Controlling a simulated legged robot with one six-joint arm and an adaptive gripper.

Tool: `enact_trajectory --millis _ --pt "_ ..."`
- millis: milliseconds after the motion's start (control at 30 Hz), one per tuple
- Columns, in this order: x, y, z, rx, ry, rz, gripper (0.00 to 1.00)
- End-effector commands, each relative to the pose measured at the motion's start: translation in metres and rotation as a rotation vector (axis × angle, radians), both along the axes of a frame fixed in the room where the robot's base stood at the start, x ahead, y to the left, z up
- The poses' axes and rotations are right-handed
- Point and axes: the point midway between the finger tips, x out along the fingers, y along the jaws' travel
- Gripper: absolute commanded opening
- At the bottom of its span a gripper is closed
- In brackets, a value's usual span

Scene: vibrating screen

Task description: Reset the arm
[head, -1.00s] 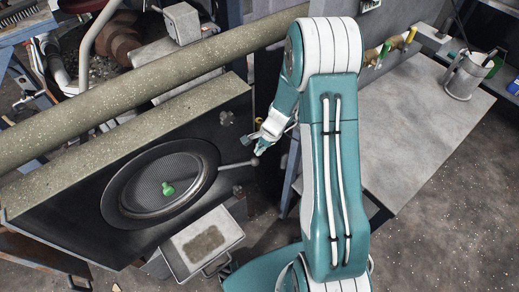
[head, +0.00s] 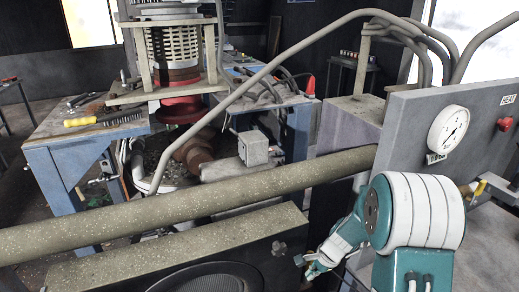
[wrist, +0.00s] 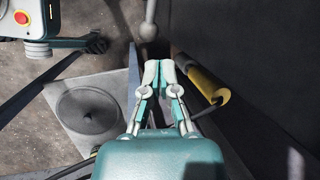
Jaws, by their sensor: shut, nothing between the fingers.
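My teal and white arm (head: 415,215) rises at the lower right of the head view, folded at its rounded white joint. My gripper (head: 308,266) hangs to the left of that joint, beside the dark front of the vibrating screen (head: 278,240). In the wrist view my gripper (wrist: 160,72) points up the picture, its two fingers closed together with nothing held. Only the top of the screen's round opening (head: 210,278) shows at the bottom edge of the head view.
A thick speckled pipe (head: 190,208) crosses behind the screen.

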Motion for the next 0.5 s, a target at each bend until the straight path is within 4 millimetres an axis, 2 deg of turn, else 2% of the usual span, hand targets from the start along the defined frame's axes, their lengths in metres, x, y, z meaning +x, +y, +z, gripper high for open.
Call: enact_trajectory --millis 267,500 --pt "-0.022 0.019 0.085 -0.089 -0.138 0.243 0.0" --pt "-0.06 0.034 0.152 -0.197 -0.257 0.481 0.0"
